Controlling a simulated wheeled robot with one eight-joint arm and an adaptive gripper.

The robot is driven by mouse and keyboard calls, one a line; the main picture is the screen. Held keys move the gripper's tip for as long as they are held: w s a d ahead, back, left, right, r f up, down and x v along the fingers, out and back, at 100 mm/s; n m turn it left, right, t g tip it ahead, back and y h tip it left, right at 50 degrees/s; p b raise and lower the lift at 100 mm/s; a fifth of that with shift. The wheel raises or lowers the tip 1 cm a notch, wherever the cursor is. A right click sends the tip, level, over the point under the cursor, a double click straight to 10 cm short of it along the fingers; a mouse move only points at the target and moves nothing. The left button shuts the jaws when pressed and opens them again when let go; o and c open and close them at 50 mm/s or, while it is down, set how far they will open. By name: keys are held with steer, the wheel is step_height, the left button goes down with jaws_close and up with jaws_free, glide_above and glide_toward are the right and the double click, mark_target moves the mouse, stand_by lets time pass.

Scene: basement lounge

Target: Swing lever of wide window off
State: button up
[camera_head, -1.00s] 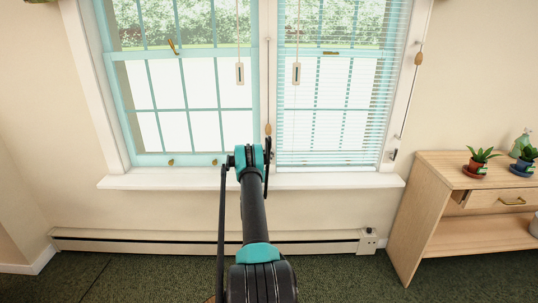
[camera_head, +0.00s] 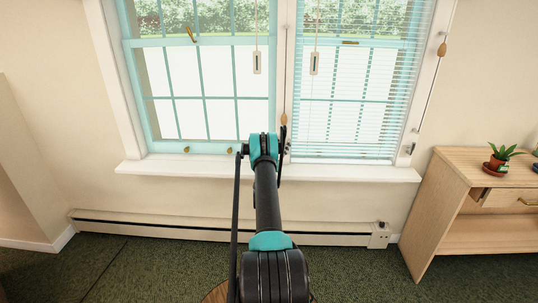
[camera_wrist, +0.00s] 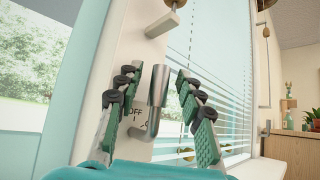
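The wide window (camera_head: 210,97) has teal sashes and a white frame; its right half is covered by blinds. In the wrist view, a silver lever (camera_wrist: 158,85) with a bent lower end stands at the post between the two halves. My gripper (camera_wrist: 160,85) is open, one finger on each side of the lever in the picture. I cannot tell whether either finger touches it. In the head view my wrist hides the fingertips and the lever.
The white sill (camera_head: 330,173) runs below the window, over a baseboard heater (camera_head: 170,227). A wooden cabinet (camera_head: 452,170) with a potted plant (camera_head: 499,158) stands at the right. Green carpet (camera_head: 150,270) is clear at the left.

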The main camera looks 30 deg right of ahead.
steer(key=s+d+f+m+g+y, duration=0.1)
steer(key=d+m+g+y, duration=0.15)
steer(key=m+g, duration=0.3)
steer(key=s+d+f+m+g+y, duration=0.1)
steer(key=s+d+m+g+y, duration=0.1)
steer(key=m+g+y, duration=0.35)
steer(key=s+a+m+t+h, duration=0.1)
steer(key=a+m+t+h, duration=0.1)
steer(key=a, duration=1.6)
steer(key=s+a+r+m+y, duration=0.2)
steer(key=s+a+r+y, duration=0.1)
steer(key=s+a, duration=0.3)
steer(key=s+a+r+m+t+y, duration=0.1)
steer(key=s+a+r+m+y, duration=0.1)
steer(key=s+a+y, duration=0.4)
steer(key=shift+s+a+r+m+y, duration=0.4)
steer(key=shift+s+r, duration=0.5)
steer(key=shift+s, duration=0.6)
steer(key=shift+c, duration=0.3)
